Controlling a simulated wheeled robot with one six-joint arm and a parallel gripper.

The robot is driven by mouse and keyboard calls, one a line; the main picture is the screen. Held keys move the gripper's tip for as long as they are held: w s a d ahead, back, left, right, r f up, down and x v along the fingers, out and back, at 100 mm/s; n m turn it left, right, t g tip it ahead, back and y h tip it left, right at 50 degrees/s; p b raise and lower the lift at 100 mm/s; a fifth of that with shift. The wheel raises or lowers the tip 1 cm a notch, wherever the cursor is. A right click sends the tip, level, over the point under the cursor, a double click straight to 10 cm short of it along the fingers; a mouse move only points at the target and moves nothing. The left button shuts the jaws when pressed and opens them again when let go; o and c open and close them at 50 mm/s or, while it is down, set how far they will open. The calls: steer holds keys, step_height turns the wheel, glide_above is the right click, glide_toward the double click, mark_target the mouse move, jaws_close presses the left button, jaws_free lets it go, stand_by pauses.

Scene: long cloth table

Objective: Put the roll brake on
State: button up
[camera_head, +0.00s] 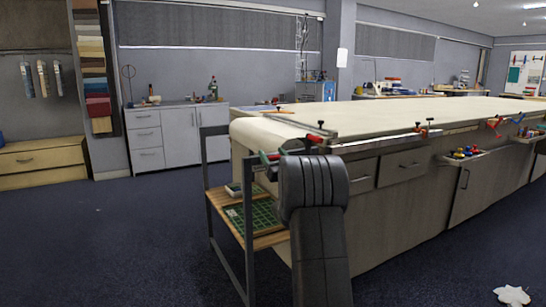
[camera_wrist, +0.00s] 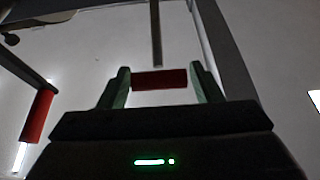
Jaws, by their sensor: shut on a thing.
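A red lever grip (camera_wrist: 160,80) on a grey rod lies between the two green fingers of my gripper (camera_wrist: 161,84) in the wrist view. The gripper is shut on it. In the head view my gripper (camera_head: 274,156) is at the near left end of the long table, below the cream cloth roll (camera_head: 245,134). My own arm hides much of this spot. The grip shows there only as a small red patch. I cannot tell from these views whether the brake is on or off.
A second red handle (camera_wrist: 38,115) hangs at the left in the wrist view. A metal side rack (camera_head: 242,210) with green mats stands left of my arm. Clamps and a rail line the table edge (camera_head: 385,142). The dark floor at left is clear.

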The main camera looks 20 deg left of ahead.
steer(key=o, duration=1.4)
steer(key=shift+d, duration=0.1)
steer(key=p+v, duration=0.2)
steer(key=v, duration=1.2)
steer(key=shift+s, duration=0.1)
steer(key=b+x, duration=0.2)
steer(key=x, duration=1.2)
